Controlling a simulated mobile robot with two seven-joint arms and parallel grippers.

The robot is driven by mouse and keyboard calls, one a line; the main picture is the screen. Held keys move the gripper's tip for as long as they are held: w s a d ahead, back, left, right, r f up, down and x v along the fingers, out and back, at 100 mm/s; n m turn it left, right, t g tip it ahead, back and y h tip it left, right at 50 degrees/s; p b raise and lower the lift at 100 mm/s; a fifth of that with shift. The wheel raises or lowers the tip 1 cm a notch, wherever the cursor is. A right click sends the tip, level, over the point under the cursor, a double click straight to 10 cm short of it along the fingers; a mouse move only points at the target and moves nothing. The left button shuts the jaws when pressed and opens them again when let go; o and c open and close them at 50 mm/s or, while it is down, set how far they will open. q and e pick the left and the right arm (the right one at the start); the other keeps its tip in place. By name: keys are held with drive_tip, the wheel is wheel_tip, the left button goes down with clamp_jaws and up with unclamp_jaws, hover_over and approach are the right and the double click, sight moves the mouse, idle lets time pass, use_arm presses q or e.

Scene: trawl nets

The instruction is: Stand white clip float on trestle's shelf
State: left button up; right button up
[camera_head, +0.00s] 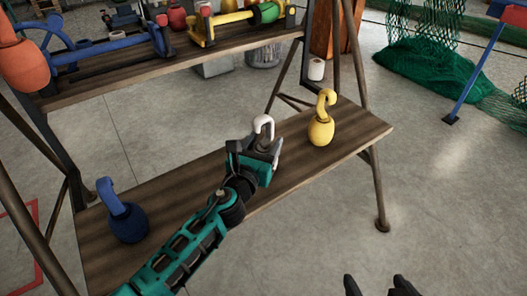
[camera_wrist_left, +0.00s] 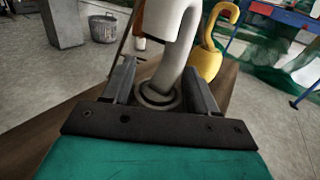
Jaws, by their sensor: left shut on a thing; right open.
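The white clip float (camera_head: 264,124) shows its white hook above my left gripper (camera_head: 266,148), which is shut on it. In the left wrist view, the float's thick white hook (camera_wrist_left: 172,45) rises between the two fingers, with a grey ring at its foot. The float's lower body is hidden by the gripper. It is over the middle of the trestle's wooden shelf (camera_head: 185,190); I cannot tell whether it touches the board. My right gripper (camera_head: 378,286) is open and empty at the bottom edge, in front of the shelf.
A yellow clip float (camera_head: 320,130) stands to the right on the shelf, and a blue one (camera_head: 127,222) to the left. An upper shelf (camera_head: 170,75) holds several coloured items. Green netting (camera_head: 425,75) lies on the floor behind right.

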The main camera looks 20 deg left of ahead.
use_arm(q)
drive_tip(key=shift+f, duration=0.1)
drive_tip(key=o, duration=1.6)
use_arm(e)
drive_tip(key=shift+w+a+r, duration=0.15)
drive_tip(key=shift+w+r, duration=0.05)
drive_tip(key=shift+r, duration=0.1)
use_arm(q)
drive_tip(key=shift+s, duration=0.5)
drive_tip(key=s, duration=0.7)
drive_tip(key=s+a, duration=0.1)
drive_tip(key=s, duration=0.2)
drive_tip(key=shift+s, duration=0.5)
use_arm(e)
drive_tip(key=shift+f, duration=0.1)
